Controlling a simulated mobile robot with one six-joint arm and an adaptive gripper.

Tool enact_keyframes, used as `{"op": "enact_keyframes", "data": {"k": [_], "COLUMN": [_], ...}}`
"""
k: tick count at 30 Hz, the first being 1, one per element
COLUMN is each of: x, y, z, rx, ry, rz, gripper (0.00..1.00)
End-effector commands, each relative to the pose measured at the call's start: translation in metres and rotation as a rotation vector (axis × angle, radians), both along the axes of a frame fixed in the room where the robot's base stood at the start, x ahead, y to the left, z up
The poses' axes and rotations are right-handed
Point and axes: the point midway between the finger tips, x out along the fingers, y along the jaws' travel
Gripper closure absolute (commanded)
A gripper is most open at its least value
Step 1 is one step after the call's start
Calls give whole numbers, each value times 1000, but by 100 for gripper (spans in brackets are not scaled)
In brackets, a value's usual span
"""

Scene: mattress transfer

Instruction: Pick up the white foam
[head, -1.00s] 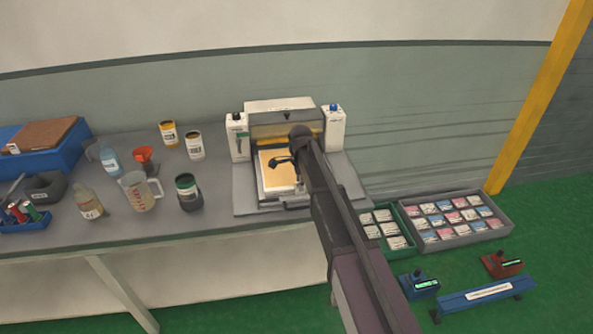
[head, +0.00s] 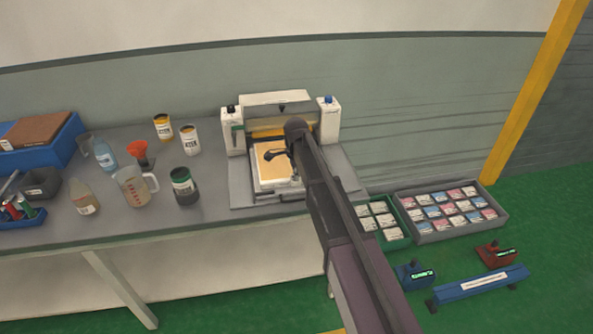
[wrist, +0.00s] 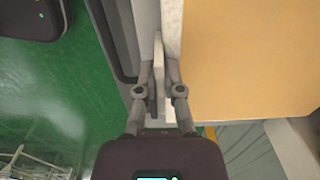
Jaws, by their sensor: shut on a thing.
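The white foam (head: 262,184) lies in the press-like machine on the bench, as a slab with white edges and a tan top. In the wrist view its tan face (wrist: 250,55) fills the upper right, with a pale edge along its left side. My gripper (wrist: 165,65) is shut on this edge, its two fingers close together with a thin pale strip between them.
The machine's white posts (head: 232,130) stand on both sides of the slab. Bottles, cans and a measuring jug (head: 132,187) stand to the left on the bench (head: 150,222). A grey tray (head: 400,225) of small packets lies right, on the green floor.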

Motion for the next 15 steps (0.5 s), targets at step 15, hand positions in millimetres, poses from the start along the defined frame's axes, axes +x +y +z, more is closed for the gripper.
{"op": "enact_keyframes", "data": {"k": [15], "x": [0], "y": [0], "z": [30], "rx": [0], "ry": [0], "rz": [0], "gripper": [100]}}
